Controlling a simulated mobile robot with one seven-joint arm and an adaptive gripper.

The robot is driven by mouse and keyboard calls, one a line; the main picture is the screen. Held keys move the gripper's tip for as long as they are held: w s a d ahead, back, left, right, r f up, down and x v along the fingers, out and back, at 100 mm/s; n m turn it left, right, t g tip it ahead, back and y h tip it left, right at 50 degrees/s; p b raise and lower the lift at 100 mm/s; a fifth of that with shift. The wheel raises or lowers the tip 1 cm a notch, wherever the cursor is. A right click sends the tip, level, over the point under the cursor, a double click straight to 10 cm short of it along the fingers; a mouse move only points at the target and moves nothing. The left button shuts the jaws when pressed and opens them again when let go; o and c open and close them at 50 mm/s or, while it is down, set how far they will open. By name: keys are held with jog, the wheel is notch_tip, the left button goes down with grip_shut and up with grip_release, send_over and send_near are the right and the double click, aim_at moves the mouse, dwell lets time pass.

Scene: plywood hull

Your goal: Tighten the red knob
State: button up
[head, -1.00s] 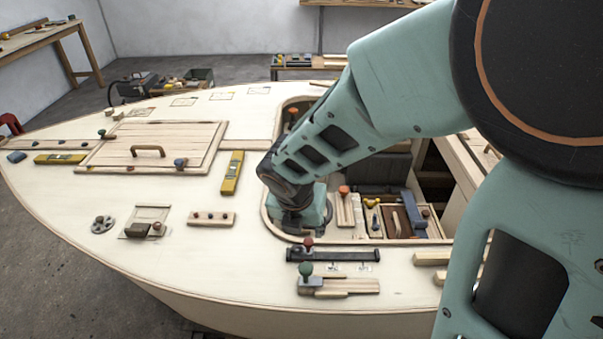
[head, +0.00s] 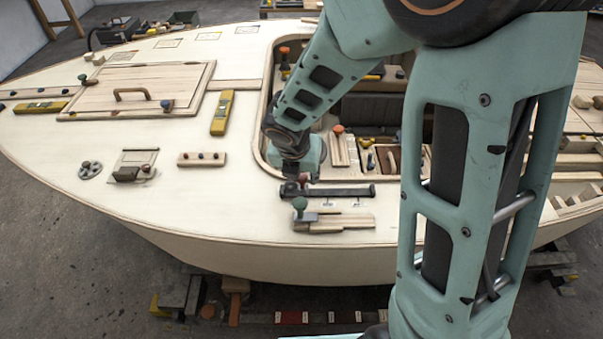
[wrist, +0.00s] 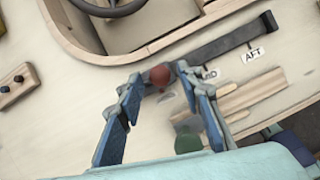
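The red knob (head: 303,179) stands at the left end of a dark slide rail (head: 345,191) on the pale deck, just outside the cockpit opening. In the wrist view the red knob (wrist: 160,76) shows between the tips of my gripper (wrist: 158,82). My gripper's two blue fingers are spread apart, with space between each finger and the knob visible lower down. I cannot tell whether the tips touch it. In the head view my wrist hides most of the fingers above the knob.
A green knob (head: 299,203) on a wooden slide stands close in front, and it shows blurred between the fingers in the wrist view (wrist: 187,143). The cockpit rim (head: 262,150) rises behind. An orange-topped knob (head: 338,129) is inside the cockpit.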

grip_shut()
